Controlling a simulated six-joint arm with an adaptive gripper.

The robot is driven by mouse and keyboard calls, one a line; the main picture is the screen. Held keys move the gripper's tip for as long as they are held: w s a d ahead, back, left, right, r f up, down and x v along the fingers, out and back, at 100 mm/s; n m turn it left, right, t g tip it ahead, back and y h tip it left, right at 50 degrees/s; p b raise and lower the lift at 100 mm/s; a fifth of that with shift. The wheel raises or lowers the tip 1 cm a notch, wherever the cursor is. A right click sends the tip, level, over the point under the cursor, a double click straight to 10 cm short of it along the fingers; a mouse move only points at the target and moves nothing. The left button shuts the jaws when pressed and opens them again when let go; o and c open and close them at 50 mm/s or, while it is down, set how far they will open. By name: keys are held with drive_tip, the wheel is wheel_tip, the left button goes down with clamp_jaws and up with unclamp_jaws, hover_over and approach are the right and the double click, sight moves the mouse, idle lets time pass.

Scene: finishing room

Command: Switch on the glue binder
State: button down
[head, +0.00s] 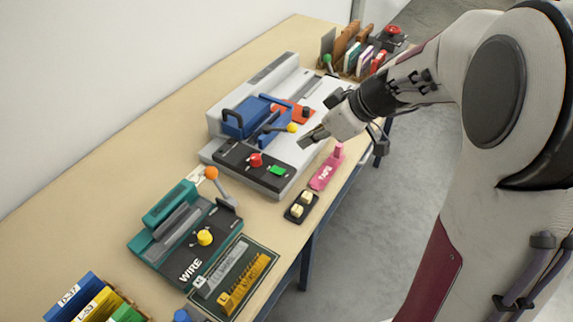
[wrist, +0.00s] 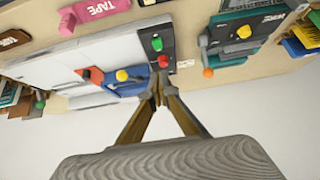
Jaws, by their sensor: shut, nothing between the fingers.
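The glue binder, by its look the large grey-white machine (head: 220,121), stands in the middle of the bench. It has a blue clamp (head: 246,117), a yellow-tipped lever (head: 291,128) and an orange block (head: 302,112). Its black front panel (head: 235,156) carries a red knob (head: 256,160) and a green button (head: 277,170). In the wrist view, the red knob (wrist: 157,44) and green button (wrist: 163,61) show just beyond my fingertips. My gripper (head: 309,138) is shut and empty, above the binder's right side, apart from the panel. I cannot tell its exact height.
A teal WIRE machine (head: 163,243) with a yellow knob and an orange-tipped lever stands nearer. A pink TAPE piece (head: 326,170) and a small black block with cream buttons (head: 301,207) lie along the bench edge. Several upright coloured items stand at the far end.

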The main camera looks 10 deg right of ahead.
drive_tip(key=f, duration=0.1)
hover_over(282, 172)
drive_tip(key=f, duration=0.8)
drive_tip(key=shift+s+d+f, duration=0.15)
drive_tip(key=shift+s+d, duration=0.25)
drive_tip(key=shift+s+d+f, duration=0.1)
drive_tip(key=shift+f, duration=1.15)
drive_tip(key=shift+s+d+f, duration=0.15)
drive_tip(key=shift+d+f, duration=0.05)
drive_tip(key=shift+f, duration=0.4)
drive_tip(key=shift+r, duration=0.35)
drive_tip(key=shift+r, duration=0.5)
